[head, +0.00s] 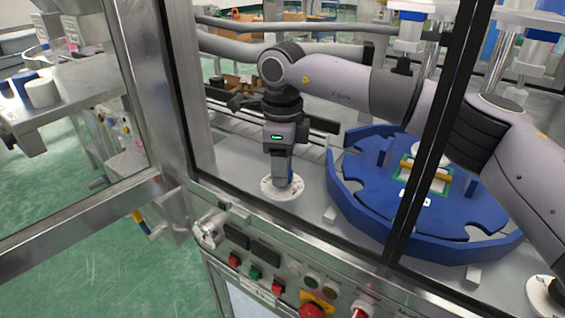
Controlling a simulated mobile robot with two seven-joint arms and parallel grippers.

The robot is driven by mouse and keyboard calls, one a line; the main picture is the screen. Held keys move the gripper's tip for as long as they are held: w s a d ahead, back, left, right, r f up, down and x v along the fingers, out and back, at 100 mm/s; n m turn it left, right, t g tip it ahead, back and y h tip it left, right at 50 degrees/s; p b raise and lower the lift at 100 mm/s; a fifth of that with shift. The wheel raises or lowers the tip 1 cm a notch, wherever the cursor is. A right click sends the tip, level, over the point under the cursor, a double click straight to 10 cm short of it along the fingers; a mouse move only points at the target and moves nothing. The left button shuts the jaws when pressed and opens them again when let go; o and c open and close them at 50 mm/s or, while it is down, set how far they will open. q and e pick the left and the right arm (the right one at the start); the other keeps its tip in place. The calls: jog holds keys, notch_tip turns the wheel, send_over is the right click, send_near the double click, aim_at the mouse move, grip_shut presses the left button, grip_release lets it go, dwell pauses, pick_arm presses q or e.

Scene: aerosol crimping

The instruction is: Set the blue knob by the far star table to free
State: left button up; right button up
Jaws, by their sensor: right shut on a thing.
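My right gripper (284,178) reaches straight down beside the blue star table (345,202), its arm coming in from the right. Its fingers are shut over the middle of a round white dial plate (269,187) on the machine deck. The blue knob is almost wholly hidden between the fingers, so I cannot read its setting. The dial marks are too small to read. My left gripper is not in view.
A dark upright (432,130) and steel posts (180,100) frame the machine. A control panel (255,262) with several buttons runs along the front. Another white dial (538,292) is at lower right. Grey pipes (235,47) pass behind the gripper.

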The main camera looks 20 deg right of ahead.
jog(key=shift+r+n, duration=0.15)
jog(key=shift+n, duration=0.55)
jog(key=o, duration=1.1)
jog(key=shift+c, duration=0.2)
jog(key=shift+r, duration=3.55)
